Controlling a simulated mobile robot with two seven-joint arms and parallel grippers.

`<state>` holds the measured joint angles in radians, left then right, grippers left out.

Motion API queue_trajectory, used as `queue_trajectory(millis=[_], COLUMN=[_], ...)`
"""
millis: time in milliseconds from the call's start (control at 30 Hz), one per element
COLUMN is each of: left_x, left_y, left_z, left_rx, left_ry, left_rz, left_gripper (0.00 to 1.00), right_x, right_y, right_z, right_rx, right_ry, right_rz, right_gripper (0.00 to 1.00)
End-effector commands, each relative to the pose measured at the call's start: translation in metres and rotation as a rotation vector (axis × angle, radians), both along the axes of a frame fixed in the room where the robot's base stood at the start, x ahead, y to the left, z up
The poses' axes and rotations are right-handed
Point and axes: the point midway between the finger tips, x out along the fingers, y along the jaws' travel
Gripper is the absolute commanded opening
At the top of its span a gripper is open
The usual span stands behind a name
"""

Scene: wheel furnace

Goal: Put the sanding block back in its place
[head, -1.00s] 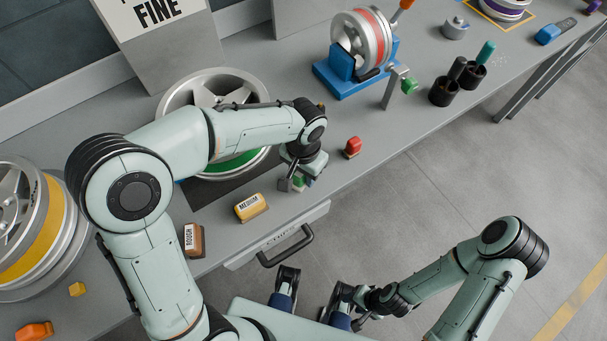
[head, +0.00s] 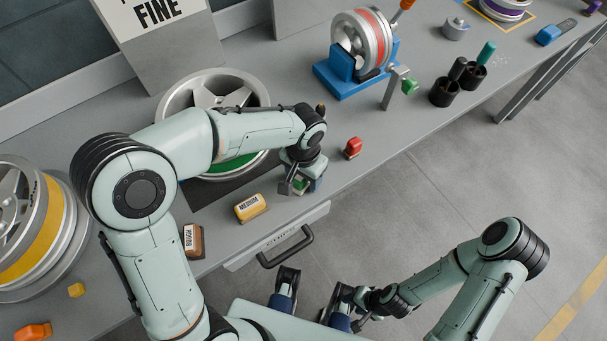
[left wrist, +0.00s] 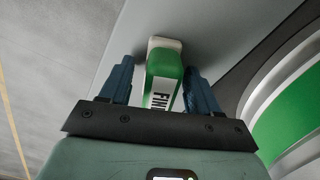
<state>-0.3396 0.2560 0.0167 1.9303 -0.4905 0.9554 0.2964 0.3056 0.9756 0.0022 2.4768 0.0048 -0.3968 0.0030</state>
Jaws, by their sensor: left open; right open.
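The green and white sanding block (left wrist: 163,72), marked FINE, lies between the two blue fingers of my left gripper (head: 300,187). In the left wrist view a finger stands on each side of it, with narrow gaps, so the jaws are open around it. In the head view only a little of the green block (head: 299,186) shows under the wrist, near the bench's front edge. The yellow MEDIUM block (head: 251,207) and brown ROUGH block (head: 194,241) lie to the left along this edge. My right gripper (head: 315,282) is open and empty, low in front of the bench.
A wheel with a green band (head: 213,93) lies behind my arm, before the FINE sign (head: 158,14). A drawer handle (head: 287,247) juts out below the bench edge. A blue wheel stand (head: 345,78) is further back.

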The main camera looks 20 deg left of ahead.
Motion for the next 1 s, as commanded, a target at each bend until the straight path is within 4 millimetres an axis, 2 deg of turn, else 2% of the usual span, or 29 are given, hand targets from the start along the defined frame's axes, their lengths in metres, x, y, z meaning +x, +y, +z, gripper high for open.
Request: queue_trajectory(millis=[500,700,1000], left_x=[0.001,0.000,0.000], left_y=[-0.001,0.000,0.000], left_z=[0.101,0.119,0.120], left_rx=[-0.002,-0.002,-0.002], left_ry=[-0.007,-0.003,-0.002], left_rz=[-0.001,-0.001,-0.001], left_gripper=[0.62,0.62,0.62], right_x=[-0.004,-0.003,-0.003], right_y=[0.000,0.000,0.000], right_z=[0.014,0.017,0.017], right_rx=[0.003,0.002,0.002], right_ry=[0.019,0.017,0.017], right_rz=[0.004,0.003,0.004], right_gripper=[0.43,0.43,0.43])
